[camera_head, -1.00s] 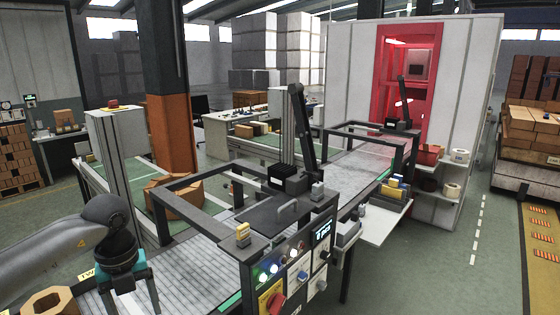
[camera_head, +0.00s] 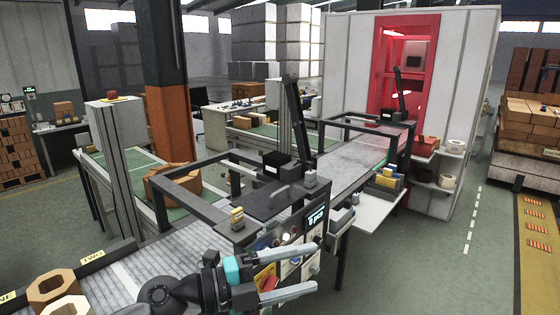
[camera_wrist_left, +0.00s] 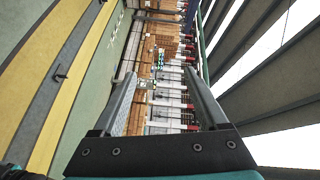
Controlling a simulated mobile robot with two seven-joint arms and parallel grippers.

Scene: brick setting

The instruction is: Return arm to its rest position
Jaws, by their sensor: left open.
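My left gripper (camera_head: 316,267) is at the bottom centre of the head view, open and empty. Its two grey fingers point right, level with and in front of the control panel (camera_head: 290,240), parts of which it hides. In the left wrist view its fingers (camera_wrist_left: 160,85) stand apart with only distant shelving and floor between them. My left arm comes in low over the slatted conveyor (camera_head: 150,262). My right gripper is not in view.
A dark frame (camera_head: 185,172) spans the conveyor. A yellow-and-grey item (camera_head: 236,216) stands on the frame's near corner. Open green floor (camera_head: 420,270) lies to the right.

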